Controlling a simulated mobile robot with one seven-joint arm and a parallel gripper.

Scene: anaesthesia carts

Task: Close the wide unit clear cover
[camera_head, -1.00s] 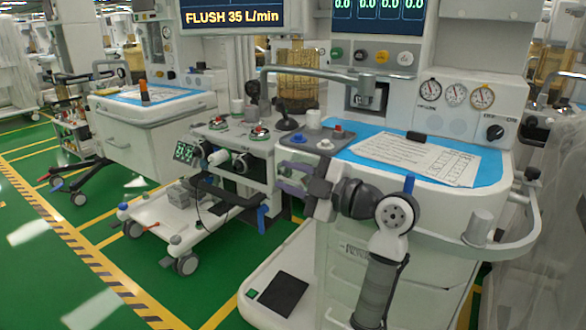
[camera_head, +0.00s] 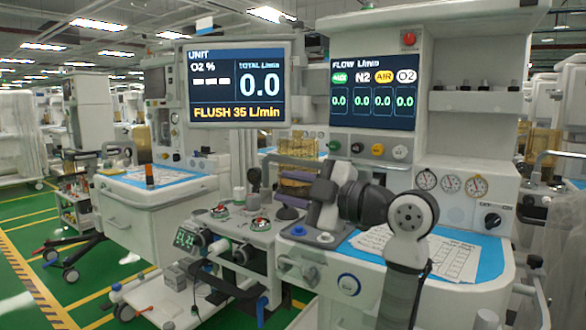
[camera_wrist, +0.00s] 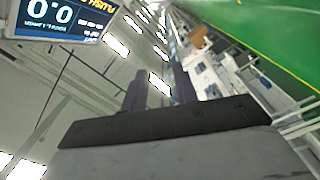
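The nearest cart (camera_head: 452,304), a wide white unit with a blue-topped work surface, fills the right of the head view. I cannot make out a clear cover on it for certain. An amber see-through canister (camera_head: 298,146) stands at its left, behind my gripper and partly hidden by it. My gripper (camera_head: 292,182) has two purple-grey fingers set apart, with nothing between them. It is above the left part of the work surface, pointing left. In the wrist view, my gripper (camera_wrist: 160,92) also shows two separate dark fingers.
A screen reading 0.0 (camera_head: 238,84) hangs left of my gripper. A flow panel (camera_head: 373,94) and gauges (camera_head: 452,184) stand behind my arm. A paper sheet (camera_head: 455,258) lies on the blue surface. Another cart (camera_head: 150,208) stands further left, with green floor beside it.

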